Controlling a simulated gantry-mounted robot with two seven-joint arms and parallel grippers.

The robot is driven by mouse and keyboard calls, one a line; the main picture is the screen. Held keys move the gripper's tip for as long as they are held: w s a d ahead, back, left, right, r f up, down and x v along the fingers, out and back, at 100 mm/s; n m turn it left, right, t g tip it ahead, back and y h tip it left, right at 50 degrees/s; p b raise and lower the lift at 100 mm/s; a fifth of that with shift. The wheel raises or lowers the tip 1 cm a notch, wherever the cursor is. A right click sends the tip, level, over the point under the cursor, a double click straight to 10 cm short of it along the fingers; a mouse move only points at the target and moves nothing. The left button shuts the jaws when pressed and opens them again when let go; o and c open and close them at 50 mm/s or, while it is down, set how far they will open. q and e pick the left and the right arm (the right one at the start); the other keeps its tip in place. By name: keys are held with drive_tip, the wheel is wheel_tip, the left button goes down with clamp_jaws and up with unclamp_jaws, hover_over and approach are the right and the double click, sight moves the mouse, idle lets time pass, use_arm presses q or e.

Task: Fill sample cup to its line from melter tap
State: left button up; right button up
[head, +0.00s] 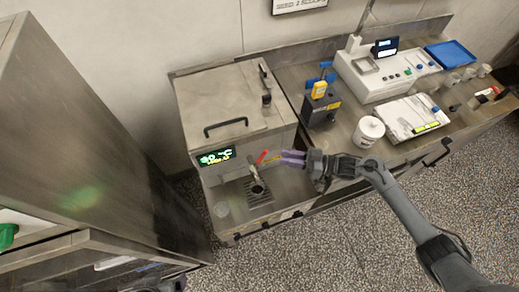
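The melter (232,105) is a steel box with a green-lit display (215,157). Its tap (253,173) is on the front, with a red handle (262,157) tilted up to the right. Below the tap, a dark round shape (257,189) sits over the drip grate (259,199); I cannot tell whether it is a cup. A small clear cup (221,209) stands left of the grate. My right gripper (285,158) points left with its purple fingers just right of the red handle; contact and finger gap are unclear. Only a sliver of my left gripper (176,284) shows at the bottom edge.
A white tub (368,131), a yellow device on a dark stand (320,106), a white instrument (387,68) and a blue tray (450,53) stand on the right counter. A tall steel cabinet (90,120) walls off the left side.

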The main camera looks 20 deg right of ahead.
sight(260, 159)
drive_tip(key=x, duration=1)
drive_tip(key=shift+a, duration=0.15)
clamp_jaws()
